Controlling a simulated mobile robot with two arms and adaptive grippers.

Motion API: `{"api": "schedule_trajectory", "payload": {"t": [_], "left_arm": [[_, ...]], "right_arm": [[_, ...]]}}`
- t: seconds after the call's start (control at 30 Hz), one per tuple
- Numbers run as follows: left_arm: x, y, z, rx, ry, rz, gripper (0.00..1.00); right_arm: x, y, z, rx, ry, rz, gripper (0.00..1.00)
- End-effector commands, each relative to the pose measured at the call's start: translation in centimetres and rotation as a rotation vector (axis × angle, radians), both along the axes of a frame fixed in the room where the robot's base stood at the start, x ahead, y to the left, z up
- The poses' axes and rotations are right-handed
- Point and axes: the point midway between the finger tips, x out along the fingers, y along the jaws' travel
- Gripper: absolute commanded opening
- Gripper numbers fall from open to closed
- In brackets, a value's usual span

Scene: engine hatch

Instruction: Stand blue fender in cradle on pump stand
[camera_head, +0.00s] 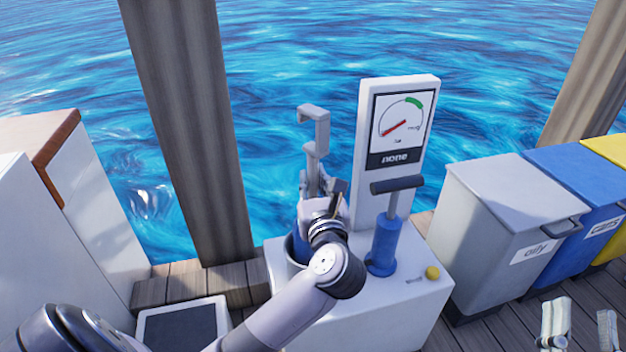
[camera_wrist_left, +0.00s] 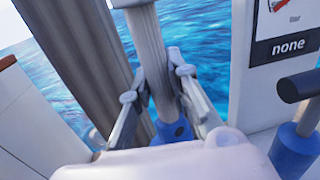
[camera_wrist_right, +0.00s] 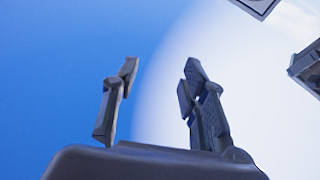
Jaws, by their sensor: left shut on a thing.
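The pump stand (camera_head: 375,315) is a white block with a gauge panel. My left gripper (camera_head: 318,188) is over its left part, shut on a grey upright stem. In the left wrist view, the stem (camera_wrist_left: 150,45) runs between the fingers and meets the blue fender (camera_wrist_left: 172,131) below. In the head view only a sliver of the fender (camera_head: 299,246) shows beside my arm, at a dark round cradle (camera_head: 290,264). The fender looks nearly upright; my arm hides how deep it sits. My right gripper (camera_wrist_right: 155,90) is open and empty, away to the right.
A blue hand pump (camera_head: 384,245) with a dark T-handle stands right of my left gripper. The gauge panel (camera_head: 398,140) rises behind it. A yellow knob (camera_head: 432,272) is at the stand's right. Grey (camera_head: 510,215) and blue (camera_head: 580,165) bins stand right; a wooden post (camera_head: 195,130) is left.

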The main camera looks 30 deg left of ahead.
Motion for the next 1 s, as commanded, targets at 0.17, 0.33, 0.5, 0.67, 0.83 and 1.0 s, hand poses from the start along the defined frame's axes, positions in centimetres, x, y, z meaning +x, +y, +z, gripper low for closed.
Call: {"api": "schedule_trajectory", "payload": {"t": [0.17, 0.33, 0.5, 0.67, 0.83, 1.0], "left_arm": [[-0.01, 0.01, 0.1, 0.001, -0.003, 0.0, 0.0], [-0.01, -0.01, -0.08, 0.001, -0.002, 0.0, 0.0], [-0.02, -0.01, -0.31, 0.0, -0.001, 0.0, 0.0], [-0.02, 0.0, -0.47, 0.001, -0.001, 0.0, 0.0], [-0.01, 0.01, -0.47, 0.002, -0.002, 0.0, 0.0], [-0.01, 0.01, -0.47, 0.001, -0.003, 0.0, 0.2]], "right_arm": [[0.01, 0.01, 0.0, 0.0, 0.0, 0.0, 0.4], [-0.07, -0.01, 0.13, 0.003, -0.01, 0.0, 0.4], [-0.2, -0.02, 0.37, 0.008, -0.025, 0.0, 0.4], [-0.39, -0.01, 0.76, 0.013, -0.046, 0.002, 0.4], [-0.43, 0.05, 0.89, 0.015, -0.052, 0.004, 0.4], [-0.43, 0.06, 0.88, 0.015, -0.052, 0.004, 0.4]]}}
